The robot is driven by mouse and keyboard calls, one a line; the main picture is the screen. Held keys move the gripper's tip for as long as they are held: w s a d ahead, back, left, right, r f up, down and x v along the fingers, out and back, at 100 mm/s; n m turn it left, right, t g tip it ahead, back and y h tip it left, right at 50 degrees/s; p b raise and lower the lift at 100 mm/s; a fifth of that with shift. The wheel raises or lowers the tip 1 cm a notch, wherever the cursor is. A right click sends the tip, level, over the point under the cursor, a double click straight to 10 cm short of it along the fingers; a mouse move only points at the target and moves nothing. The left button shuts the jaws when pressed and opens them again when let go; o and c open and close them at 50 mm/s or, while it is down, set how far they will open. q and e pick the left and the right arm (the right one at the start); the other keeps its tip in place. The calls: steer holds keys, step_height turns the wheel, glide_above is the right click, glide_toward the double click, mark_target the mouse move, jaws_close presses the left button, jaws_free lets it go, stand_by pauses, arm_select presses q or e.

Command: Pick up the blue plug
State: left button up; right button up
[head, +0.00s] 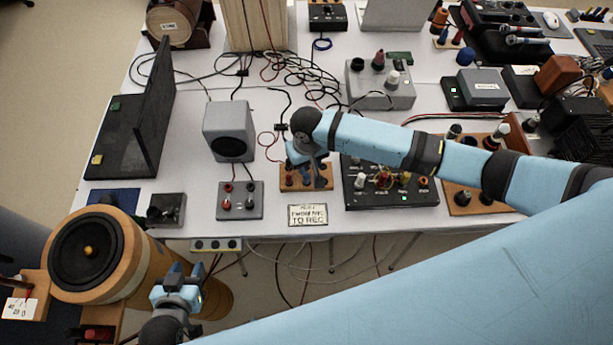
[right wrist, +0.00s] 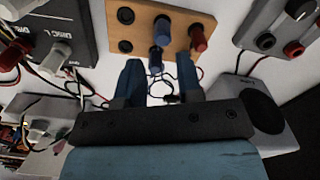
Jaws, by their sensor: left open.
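A wooden socket board (head: 297,187) lies at the table's front edge, in the middle of the head view. A blue plug (right wrist: 162,30) stands on it in the right wrist view, with a red plug (right wrist: 200,38) beside it. A second blue piece (right wrist: 156,58) shows just below the blue plug, between my fingertips; I cannot tell whether it is separate. My right gripper (right wrist: 158,66) is open over the board, with a clear gap between its fingers. In the head view it partly hides the plugs. My left gripper (head: 186,276) is open and empty, off the table's front edge.
A grey speaker (head: 228,118) stands left of the board, behind a grey terminal box (head: 240,208). A black panel with knobs (head: 358,200) is close on the right. A small sign (head: 308,215) lies in front. Loose cables (head: 300,75) cover the table behind.

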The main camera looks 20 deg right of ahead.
mark_target(307, 175)
steer(key=shift+a+f+p, duration=0.15)
steer(key=shift+f+p, duration=0.15)
steer(key=shift+f, duration=3.1)
jaws_close()
